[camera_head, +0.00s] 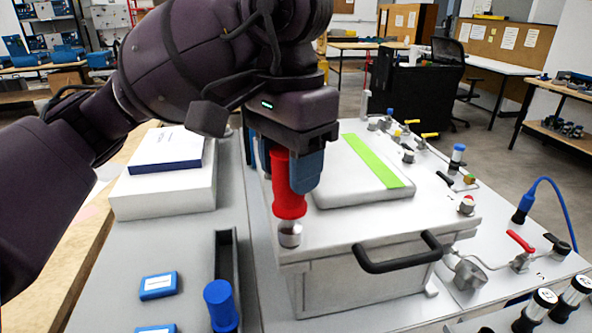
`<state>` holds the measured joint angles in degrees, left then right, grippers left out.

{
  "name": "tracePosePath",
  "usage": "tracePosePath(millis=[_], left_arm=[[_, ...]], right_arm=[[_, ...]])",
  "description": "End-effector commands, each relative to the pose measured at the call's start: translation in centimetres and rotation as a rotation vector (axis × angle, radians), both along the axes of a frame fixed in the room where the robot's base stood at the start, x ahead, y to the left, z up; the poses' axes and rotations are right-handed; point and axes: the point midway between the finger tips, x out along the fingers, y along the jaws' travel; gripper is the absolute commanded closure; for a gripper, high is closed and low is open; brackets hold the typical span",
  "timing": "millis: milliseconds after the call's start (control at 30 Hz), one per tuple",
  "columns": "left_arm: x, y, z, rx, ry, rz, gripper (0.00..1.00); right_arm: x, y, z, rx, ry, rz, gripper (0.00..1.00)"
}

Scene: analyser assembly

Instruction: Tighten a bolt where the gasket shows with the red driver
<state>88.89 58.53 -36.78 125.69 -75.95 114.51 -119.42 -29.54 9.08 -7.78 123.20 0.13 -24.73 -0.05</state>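My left gripper (298,178) is shut on the red driver (289,190) and holds it upright, head down. The driver's silver lower end (290,234) is over the near left corner of the white analyser box (350,280). I cannot tell whether it touches a bolt there, as the driver covers that spot. The box has a black handle (398,262) on its front and a raised lid panel with a green stripe (376,160). No gasket can be made out clearly. My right gripper is out of view.
A white box with a booklet (165,150) is behind. Valves and fittings (521,250) crowd the right panel.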

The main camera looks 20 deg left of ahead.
Motion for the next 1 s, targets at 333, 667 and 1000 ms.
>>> tracePosePath(millis=[333, 667, 1000], left_arm=[[-0.1, 0.0, 0.3, 0.000, -0.004, 0.009, 0.39], [-0.1, 0.0, 0.2, 0.000, -0.002, 0.010, 0.39], [-0.1, 0.0, 0.2, 0.000, -0.002, 0.011, 0.39]], right_arm=[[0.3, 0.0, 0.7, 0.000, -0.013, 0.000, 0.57], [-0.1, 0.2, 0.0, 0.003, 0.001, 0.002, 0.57], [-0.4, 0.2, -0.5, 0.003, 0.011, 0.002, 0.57]])
